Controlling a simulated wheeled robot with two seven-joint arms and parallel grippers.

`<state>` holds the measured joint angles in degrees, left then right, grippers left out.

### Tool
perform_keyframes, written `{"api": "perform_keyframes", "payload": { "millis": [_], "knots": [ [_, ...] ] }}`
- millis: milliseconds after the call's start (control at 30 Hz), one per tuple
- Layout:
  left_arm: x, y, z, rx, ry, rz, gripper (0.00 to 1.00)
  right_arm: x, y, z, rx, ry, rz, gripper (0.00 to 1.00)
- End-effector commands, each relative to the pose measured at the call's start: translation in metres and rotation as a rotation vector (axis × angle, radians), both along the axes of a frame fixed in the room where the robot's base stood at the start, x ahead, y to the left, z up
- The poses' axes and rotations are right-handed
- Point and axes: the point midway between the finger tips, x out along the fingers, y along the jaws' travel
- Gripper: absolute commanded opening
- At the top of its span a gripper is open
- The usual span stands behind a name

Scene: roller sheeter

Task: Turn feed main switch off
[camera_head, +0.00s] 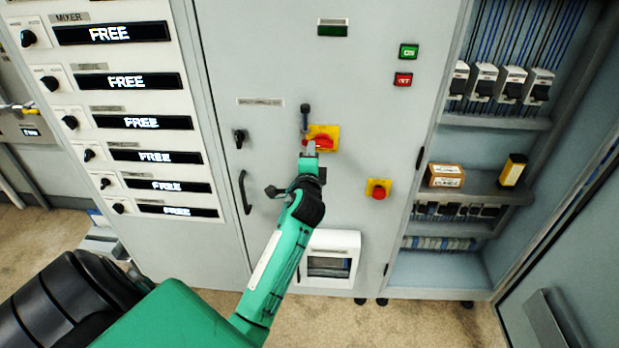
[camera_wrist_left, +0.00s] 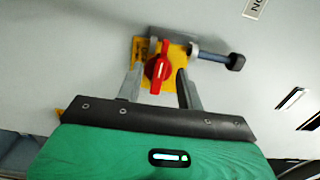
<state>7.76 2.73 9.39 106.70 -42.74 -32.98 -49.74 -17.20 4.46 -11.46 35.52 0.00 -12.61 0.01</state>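A red rotary switch (camera_head: 322,141) on a yellow plate (camera_head: 333,131) is on the grey cabinet door. My left gripper (camera_head: 310,150) is in front of it and hides part of it. In the left wrist view the red knob (camera_wrist_left: 158,71) shows between the two fingers of my left gripper (camera_wrist_left: 160,76), one on each side with visible gaps. The gripper is open. The knob's white mark points nearly upright in that view. Whether the fingertips reach past the knob's face cannot be told. My right gripper is in neither view.
A black-ended rod (camera_head: 305,112) sticks out beside the yellow plate, also in the left wrist view (camera_wrist_left: 218,57). A red button on yellow (camera_head: 378,189) sits lower right. Green (camera_head: 408,51) and red (camera_head: 403,79) buttons are above. A black door handle (camera_head: 245,192) is left.

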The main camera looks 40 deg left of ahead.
Motion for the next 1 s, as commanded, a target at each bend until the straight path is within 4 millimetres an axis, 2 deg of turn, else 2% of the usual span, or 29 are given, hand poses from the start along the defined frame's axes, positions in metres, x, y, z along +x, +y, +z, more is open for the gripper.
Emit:
{"api": "perform_keyframes", "payload": {
  "millis": [200, 400, 600, 1000],
  "knots": [
    [-0.042, -0.026, -0.005, -0.002, 0.001, -0.002, 0.37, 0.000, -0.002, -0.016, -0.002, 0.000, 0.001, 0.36],
    [-0.069, -0.044, -0.003, -0.002, 0.001, -0.003, 0.37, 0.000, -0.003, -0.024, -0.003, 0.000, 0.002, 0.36],
    [-0.081, -0.051, -0.002, -0.001, 0.002, -0.003, 0.37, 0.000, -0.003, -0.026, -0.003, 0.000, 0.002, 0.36],
    [-0.081, -0.051, -0.001, -0.001, 0.002, -0.003, 0.37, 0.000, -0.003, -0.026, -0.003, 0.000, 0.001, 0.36]
  ]
}}
